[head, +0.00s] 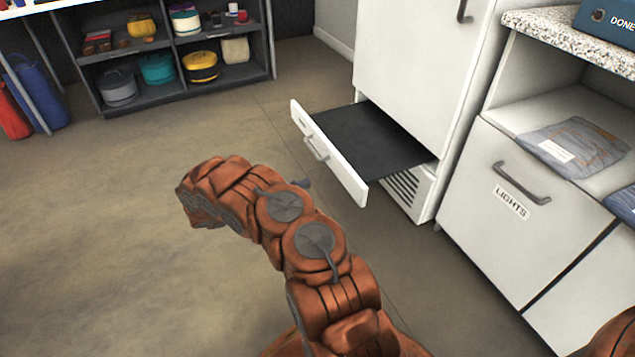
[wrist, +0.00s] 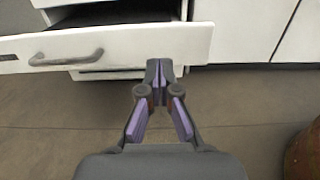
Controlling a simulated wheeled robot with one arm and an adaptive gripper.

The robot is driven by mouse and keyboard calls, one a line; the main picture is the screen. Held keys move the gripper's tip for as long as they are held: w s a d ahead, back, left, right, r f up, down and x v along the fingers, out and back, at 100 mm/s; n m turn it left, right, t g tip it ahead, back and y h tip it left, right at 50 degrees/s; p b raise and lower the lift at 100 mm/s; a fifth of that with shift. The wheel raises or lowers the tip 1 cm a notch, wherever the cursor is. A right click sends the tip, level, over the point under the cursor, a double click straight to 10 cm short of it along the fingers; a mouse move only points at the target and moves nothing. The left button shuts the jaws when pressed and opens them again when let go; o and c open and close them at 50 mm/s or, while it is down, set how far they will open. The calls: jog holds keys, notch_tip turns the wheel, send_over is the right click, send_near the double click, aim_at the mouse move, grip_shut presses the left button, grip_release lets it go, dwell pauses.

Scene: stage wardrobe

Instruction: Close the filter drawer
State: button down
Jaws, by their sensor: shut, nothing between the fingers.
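The filter drawer (head: 331,155) is a low white drawer with a dark inside, pulled well out from the base of a tall white cabinet. Its front panel has a grey bar handle (head: 316,149). In the wrist view the drawer front (wrist: 150,44) spans the upper left, with its handle (wrist: 66,58) to the left. My gripper (wrist: 159,66) is shut and empty, its fingertips at the lower edge of the drawer front, right of the handle. I cannot tell if they touch it. In the head view my arm hides most of the gripper.
A white cabinet marked LIGHTS (head: 511,203) stands right of the tall cabinet (head: 412,60). Dark shelves (head: 186,62) with pots and hats stand at the back left. Blue and red bags (head: 36,92) lean at the far left. The floor (head: 90,240) left of my arm is clear.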

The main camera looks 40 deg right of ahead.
aim_at(347, 170)
jog(key=b+x, duration=0.4)
jog(key=x, duration=0.8)
jog(key=shift+a, duration=0.1)
jog(key=shift+s+d+b, duration=0.2)
jog(key=shift+d+b, duration=0.15)
jog(key=shift+d, duration=0.1)
